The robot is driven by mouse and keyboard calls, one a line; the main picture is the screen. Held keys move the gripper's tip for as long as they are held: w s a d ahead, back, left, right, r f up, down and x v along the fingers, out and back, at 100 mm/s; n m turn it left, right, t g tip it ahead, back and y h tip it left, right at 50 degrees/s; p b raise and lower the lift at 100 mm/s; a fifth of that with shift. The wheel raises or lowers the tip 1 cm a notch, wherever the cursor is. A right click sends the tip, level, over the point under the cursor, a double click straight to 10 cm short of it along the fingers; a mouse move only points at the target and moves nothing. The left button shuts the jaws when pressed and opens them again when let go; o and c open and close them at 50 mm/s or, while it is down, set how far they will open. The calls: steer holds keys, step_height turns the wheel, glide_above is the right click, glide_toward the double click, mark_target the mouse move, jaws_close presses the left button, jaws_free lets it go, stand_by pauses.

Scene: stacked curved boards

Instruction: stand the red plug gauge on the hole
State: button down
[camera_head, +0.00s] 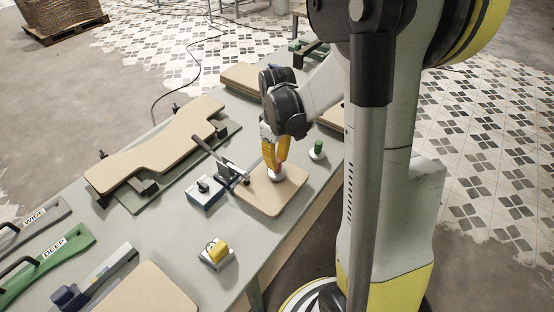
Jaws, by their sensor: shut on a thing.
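My gripper (276,160), with yellow-orange fingers, points down over a small tan board (287,194) near the table's right edge. It is shut on a gauge whose pale round base (277,175) shows below the fingertips. I take this for the red plug gauge; its grip is mostly hidden by the fingers. The base is at or just above the board's surface; I cannot tell if it touches. No hole shows in the board; it may be hidden under the base.
A clamp with a lever (222,164) stands at the board's left edge. A green gauge (318,148) on a white base stands to the right. A yellow piece (217,251) sits in a holder in front. A large curved board (155,153) lies on a fixture at left.

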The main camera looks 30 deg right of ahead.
steer(key=shift+f, duration=0.3)
steer(key=shift+r, duration=0.1)
steer(key=shift+r, duration=0.25)
stand_by(0.3)
steer(key=shift+n, duration=0.3)
steer(key=shift+f+b, duration=0.35)
steer(key=shift+b, duration=0.05)
steer(key=shift+r, duration=0.35)
stand_by(0.4)
